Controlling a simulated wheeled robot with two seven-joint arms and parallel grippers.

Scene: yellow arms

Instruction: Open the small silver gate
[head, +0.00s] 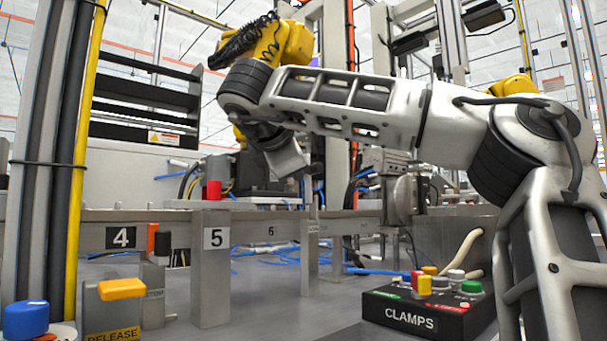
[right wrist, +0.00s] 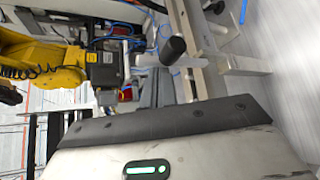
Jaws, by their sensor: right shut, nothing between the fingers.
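A silver post (head: 215,265) bears the number 5. My right gripper (head: 293,168) points down behind the rail, in the middle of the head view. It is shut and empty; its fingertips are hard to make out. In the right wrist view, a dark cylinder (right wrist: 172,49) shows beyond the hand's edge, apart from it as far as I can tell. My left gripper is not in view.
A black CLAMPS button box (head: 410,318) stands front right. An orange RELEASE button (head: 122,289) and a blue knob (head: 26,318) are front left. Blue cables (head: 268,257) lie behind the posts. A yellow robot arm (right wrist: 45,60) shows in the right wrist view.

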